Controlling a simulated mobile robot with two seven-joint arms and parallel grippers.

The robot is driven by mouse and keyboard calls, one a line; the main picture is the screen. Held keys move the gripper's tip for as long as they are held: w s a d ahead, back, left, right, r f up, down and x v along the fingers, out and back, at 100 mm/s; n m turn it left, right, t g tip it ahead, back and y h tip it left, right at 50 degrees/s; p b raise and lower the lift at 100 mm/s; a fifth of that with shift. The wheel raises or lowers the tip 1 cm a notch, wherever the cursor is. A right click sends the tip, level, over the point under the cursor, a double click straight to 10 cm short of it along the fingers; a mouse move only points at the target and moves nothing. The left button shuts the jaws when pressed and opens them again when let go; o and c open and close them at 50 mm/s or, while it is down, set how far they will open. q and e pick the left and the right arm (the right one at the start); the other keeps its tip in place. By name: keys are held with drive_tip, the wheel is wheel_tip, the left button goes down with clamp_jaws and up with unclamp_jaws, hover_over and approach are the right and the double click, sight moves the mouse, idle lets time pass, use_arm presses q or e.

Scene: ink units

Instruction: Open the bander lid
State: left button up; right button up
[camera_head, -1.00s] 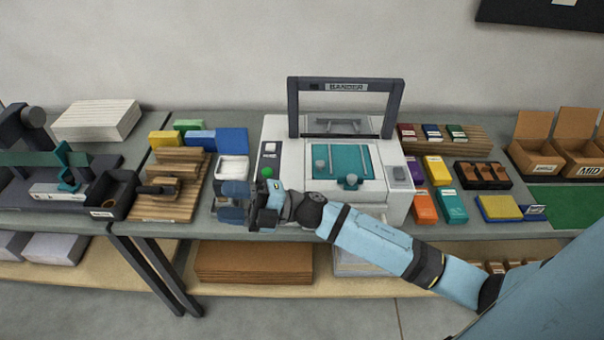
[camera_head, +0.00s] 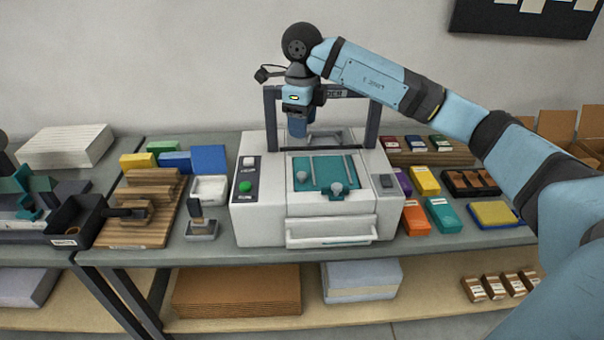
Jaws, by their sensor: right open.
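The bander (camera_head: 262,223) is a white machine on the table, with a dark upright frame (camera_head: 271,115) at its back. I cannot tell which part is the lid. My right gripper (camera_head: 298,128) points down in front of the frame, above the back of the machine. It is open and holds nothing that I can see; its fingertips are small in the view. It hides part of the frame's top bar and its label. My left gripper is not in view.
A green button (camera_head: 246,187) is on the bander's left side. A small stamp-like tool (camera_head: 201,228) and a white tray (camera_head: 208,190) stand to the left, beside wooden boards (camera_head: 135,232). Coloured boxes (camera_head: 442,214) stand close on the right. A wall is behind the table.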

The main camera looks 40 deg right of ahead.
sight(302, 173)
wheel_tip(302, 173, down, 14)
drive_tip(key=shift+r+p, duration=0.25)
drive_tip(key=shift+p, duration=0.4)
clamp_jaws()
